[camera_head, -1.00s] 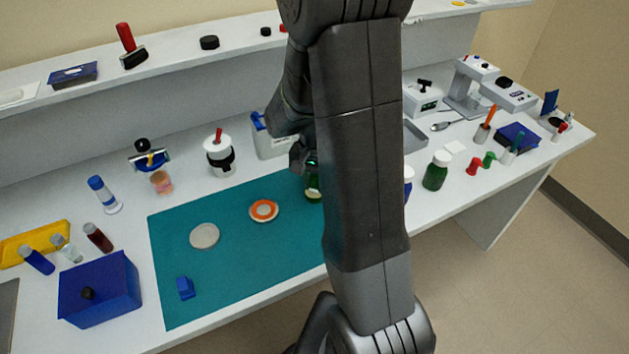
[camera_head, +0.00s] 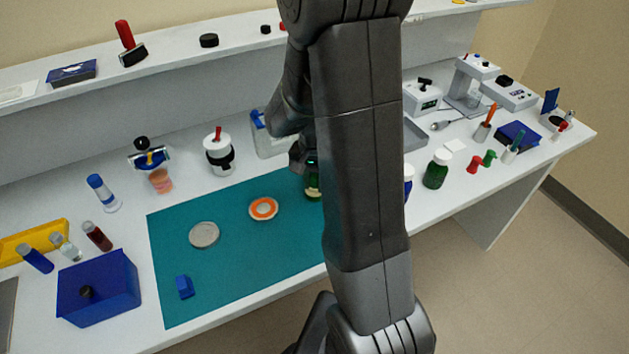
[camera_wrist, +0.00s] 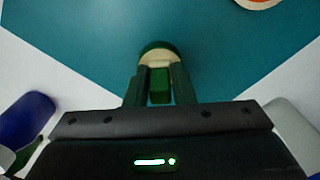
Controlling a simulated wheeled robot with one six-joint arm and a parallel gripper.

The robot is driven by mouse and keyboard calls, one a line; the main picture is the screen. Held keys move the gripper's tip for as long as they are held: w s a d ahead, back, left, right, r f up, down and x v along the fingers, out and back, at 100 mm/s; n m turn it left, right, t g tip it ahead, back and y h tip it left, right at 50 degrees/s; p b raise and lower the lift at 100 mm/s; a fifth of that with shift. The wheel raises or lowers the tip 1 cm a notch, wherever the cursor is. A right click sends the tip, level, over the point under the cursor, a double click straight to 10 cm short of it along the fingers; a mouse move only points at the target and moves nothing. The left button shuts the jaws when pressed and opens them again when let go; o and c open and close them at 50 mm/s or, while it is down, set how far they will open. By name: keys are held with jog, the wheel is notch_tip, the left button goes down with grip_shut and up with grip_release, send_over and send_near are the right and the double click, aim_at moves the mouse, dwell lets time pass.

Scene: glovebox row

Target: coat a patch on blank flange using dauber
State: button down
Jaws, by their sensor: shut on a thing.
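My gripper (camera_wrist: 158,90) is shut on a green tool with a cream end, which looks like the dauber (camera_wrist: 157,52). In the head view the dauber (camera_head: 313,188) hangs end-down at the mat's back right part, partly behind my arm; I cannot tell whether it touches the mat. A plain grey disc, which looks like the blank flange (camera_head: 204,235), lies flat on the teal mat (camera_head: 240,272), left of my gripper and apart from it. A cream disc with an orange ring (camera_head: 263,209) lies between them; its edge shows in the wrist view (camera_wrist: 258,2).
A small blue block (camera_head: 185,287) sits at the mat's front left. A green bottle (camera_head: 437,170) stands to the right. The mat's front middle is clear.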

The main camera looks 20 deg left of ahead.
aim_at(314, 176)
dwell(0.4)
jog(key=shift+r+p, duration=2.7)
jog(key=shift+r, duration=0.85)
jog(key=shift+w, duration=0.1)
